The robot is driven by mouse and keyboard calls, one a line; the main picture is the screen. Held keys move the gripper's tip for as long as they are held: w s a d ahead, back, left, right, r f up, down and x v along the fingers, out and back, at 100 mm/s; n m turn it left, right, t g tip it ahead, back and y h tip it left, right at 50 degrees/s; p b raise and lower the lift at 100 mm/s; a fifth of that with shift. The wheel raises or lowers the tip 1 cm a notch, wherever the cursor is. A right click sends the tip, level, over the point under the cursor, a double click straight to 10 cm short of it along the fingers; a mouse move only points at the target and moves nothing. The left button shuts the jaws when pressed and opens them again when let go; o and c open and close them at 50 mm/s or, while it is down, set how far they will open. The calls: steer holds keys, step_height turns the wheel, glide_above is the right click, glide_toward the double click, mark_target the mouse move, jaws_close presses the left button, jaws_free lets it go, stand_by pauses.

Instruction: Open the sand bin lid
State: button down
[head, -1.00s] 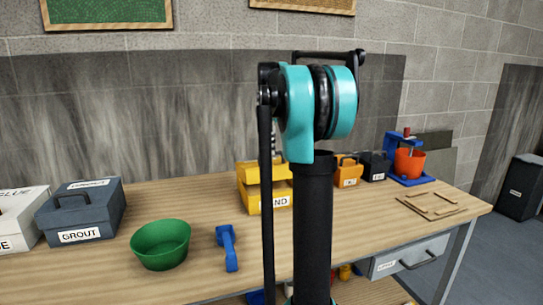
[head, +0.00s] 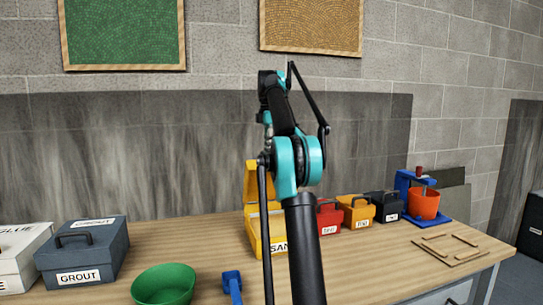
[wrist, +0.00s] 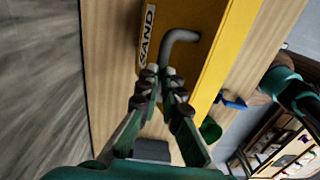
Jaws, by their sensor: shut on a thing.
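The yellow sand bin (head: 254,232) stands on the bench in the head view, partly hidden behind my arm. Its yellow lid (head: 256,182) is raised, standing steeply up at the back of the bin. In the wrist view the yellow lid (wrist: 205,62) fills the upper middle, with a SAND label and a grey bent handle (wrist: 182,35). My gripper (wrist: 163,78) is shut on this handle, its fingertips close together at the handle's lower end. In the head view my arm hides the gripper.
Left on the bench are a grout box (head: 85,255), a green bowl (head: 164,285) and a blue scoop (head: 232,284). To the right are red (head: 329,218), orange (head: 356,213) and dark (head: 386,206) boxes, and a blue stand with an orange bucket (head: 423,203).

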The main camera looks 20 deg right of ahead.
steer(key=shift+w+a+f, duration=0.1)
steer(key=shift+w+f, duration=0.05)
steer(key=shift+w, duration=0.6)
steer(key=shift+w+a+f, duration=0.1)
steer(key=shift+w+f, duration=0.1)
steer(key=shift+w, duration=0.6)
steer(key=shift+w+f, duration=0.15)
steer(key=shift+w, duration=0.6)
steer(key=c, duration=2.1)
jaws_free()
steer(key=shift+o, duration=1.2)
steer(key=shift+w+f, duration=0.5)
steer(key=shift+w, duration=0.1)
steer(key=shift+o, duration=1.4)
steer(key=shift+s+r, duration=0.1)
steer(key=shift+r, duration=0.05)
steer(key=shift+s+d, duration=0.1)
steer(key=shift+s, duration=0.15)
